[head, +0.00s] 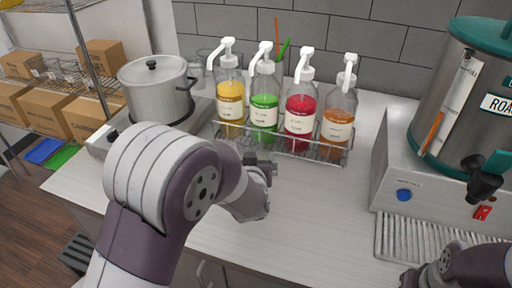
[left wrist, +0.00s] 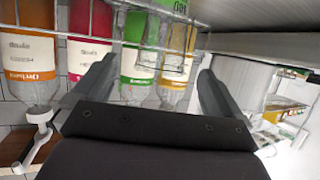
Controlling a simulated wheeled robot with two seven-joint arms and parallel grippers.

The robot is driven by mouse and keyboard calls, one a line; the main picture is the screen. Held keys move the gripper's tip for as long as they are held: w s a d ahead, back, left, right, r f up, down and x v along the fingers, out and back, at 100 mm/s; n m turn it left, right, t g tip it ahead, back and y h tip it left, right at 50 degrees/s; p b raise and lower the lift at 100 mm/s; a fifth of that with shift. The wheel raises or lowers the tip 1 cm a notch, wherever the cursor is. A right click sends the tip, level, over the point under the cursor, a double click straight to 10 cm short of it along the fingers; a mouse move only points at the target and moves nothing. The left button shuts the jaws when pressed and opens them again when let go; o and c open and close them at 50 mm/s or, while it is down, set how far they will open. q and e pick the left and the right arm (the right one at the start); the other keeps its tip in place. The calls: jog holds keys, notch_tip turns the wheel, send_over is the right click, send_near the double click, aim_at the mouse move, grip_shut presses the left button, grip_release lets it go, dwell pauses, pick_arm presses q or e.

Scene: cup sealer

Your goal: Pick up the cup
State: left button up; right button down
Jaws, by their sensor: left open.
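No cup stands out clearly on the open counter. A clear glass-like container (head: 206,62) stands behind the bottles at the left, partly hidden by them. My left gripper (head: 262,162) is open in front of the bottle rack, over the counter. In the left wrist view, its two fingers stand apart (left wrist: 155,85). Clear shapes and thin wires show beyond them against the bottles; I cannot tell whether one is a cup. My right gripper (head: 412,278) is at the bottom right edge, partly cut off, and its jaws cannot be made out.
A wire rack (head: 325,155) holds yellow, green (head: 264,105), red and orange (head: 338,120) pump bottles. A pot (head: 155,85) stands at the left. A teal-topped dispenser (head: 465,90) stands at the right above a drip grate (head: 410,238). The counter's middle (head: 315,205) is clear.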

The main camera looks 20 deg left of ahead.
aim_at(249, 147)
pick_arm(q)
jog(key=x, duration=0.7)
jog(key=p+x, duration=0.1)
jog(key=x, duration=0.3)
jog(key=shift+a+f, duration=0.3)
jog(key=shift+f, duration=0.1)
jog(key=shift+s+r, duration=0.1)
jog(key=shift+s, duration=0.05)
jog(key=c, duration=0.9)
